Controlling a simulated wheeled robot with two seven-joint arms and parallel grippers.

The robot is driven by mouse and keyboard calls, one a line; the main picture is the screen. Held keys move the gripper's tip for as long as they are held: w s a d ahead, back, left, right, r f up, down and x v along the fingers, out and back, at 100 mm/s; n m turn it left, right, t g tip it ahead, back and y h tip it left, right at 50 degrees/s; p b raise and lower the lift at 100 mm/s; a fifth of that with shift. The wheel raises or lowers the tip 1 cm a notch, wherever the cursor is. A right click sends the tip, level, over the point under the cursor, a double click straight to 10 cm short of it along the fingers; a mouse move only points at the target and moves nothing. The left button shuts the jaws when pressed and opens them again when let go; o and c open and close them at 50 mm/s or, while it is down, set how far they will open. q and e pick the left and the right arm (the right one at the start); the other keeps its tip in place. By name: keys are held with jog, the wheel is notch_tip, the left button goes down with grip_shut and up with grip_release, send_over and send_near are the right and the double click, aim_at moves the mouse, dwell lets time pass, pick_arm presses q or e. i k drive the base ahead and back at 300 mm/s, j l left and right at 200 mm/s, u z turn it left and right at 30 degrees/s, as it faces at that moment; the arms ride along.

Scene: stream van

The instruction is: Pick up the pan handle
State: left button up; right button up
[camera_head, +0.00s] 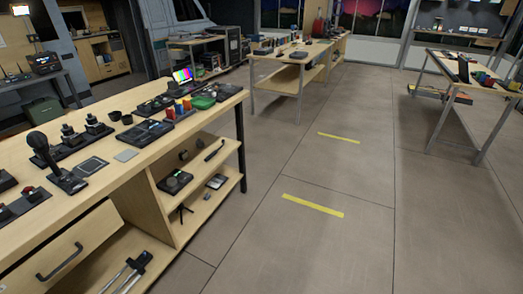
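A thin dark rod with a thicker end (214,150) lies on the upper shelf of the near workbench, close to its right end. It looks like the pan handle, but it is too small to be sure. Neither of my grippers shows in the head view.
The wooden workbench (125,155) fills the left, its top crowded with a black joystick (66,168), control boxes and a green item (203,102). A drawer (62,250) is at its front left. Other tables stand further back. The floor (310,240) to the right is clear.

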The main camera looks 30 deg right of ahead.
aim_at(214, 153)
jog(key=z, duration=0.4)
jog(key=i+l+u, duration=0.25)
jog(key=i+l, duration=0.3)
jog(key=i, duration=0.15)
jog(key=i+l+u, duration=0.15)
jog(key=i+l, duration=0.2)
jog(key=i+l+u, duration=0.15)
jog(key=i+l, duration=0.15)
jog(key=i+l+u, duration=0.1)
jog(key=i+l, duration=0.2)
jog(key=l, duration=0.15)
jog(key=i+l+u, duration=0.15)
jog(key=i+l, duration=0.15)
jog(key=i+l+u, duration=0.15)
jog(key=l, duration=0.4)
jog(key=i+l+u, duration=0.1)
jog(key=i+l, duration=0.25)
jog(key=l, duration=0.15)
